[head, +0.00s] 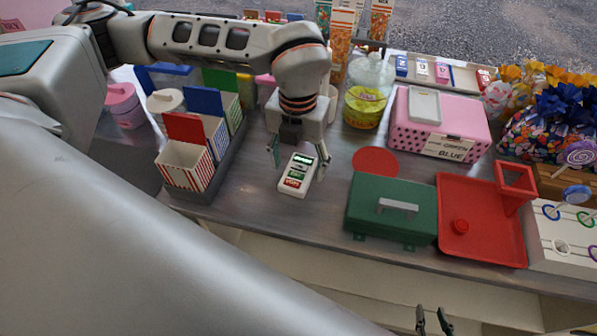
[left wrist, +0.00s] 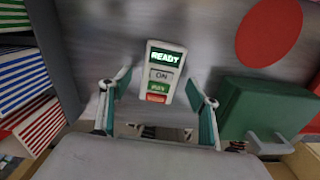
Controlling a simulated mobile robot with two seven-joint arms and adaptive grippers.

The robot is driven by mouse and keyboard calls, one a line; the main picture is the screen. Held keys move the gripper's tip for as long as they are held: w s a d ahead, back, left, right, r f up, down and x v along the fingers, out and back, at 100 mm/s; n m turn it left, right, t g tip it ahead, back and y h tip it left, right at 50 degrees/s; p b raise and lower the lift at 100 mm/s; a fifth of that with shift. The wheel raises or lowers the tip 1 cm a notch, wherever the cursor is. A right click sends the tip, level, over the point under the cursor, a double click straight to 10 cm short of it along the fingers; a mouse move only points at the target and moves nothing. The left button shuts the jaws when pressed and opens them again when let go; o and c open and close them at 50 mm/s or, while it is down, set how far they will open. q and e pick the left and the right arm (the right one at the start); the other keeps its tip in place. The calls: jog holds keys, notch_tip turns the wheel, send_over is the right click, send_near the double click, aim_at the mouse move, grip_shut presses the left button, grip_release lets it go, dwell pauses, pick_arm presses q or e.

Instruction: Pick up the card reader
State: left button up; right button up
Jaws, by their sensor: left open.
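The card reader (head: 298,175) is a small white device with a lit READY screen, lying flat on the grey counter. My left gripper (head: 299,160) is open above it, with one finger to each side. In the left wrist view the card reader (left wrist: 164,71) shows its ON label and green and red keys, and lies between and beyond the open fingertips (left wrist: 162,90). The fingers look clear of it. My right gripper (head: 431,311) shows at the bottom edge of the head view, below the counter front, with its fingertips apart and nothing between them.
Striped paper-bag boxes (head: 185,165) stand close on the left. A green case (head: 392,207), a red disc (head: 375,160) and a red tray (head: 482,247) lie to the right. A pink box (head: 405,135) is behind. Bare counter (head: 255,205) surrounds the reader.

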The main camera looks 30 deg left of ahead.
pick_arm(q)
jog(key=shift+f, duration=0.9)
jog(key=shift+c, duration=0.3)
jog(key=c, duration=1.2)
jog(key=shift+w+r, duration=0.1)
jog(key=shift+c, duration=0.2)
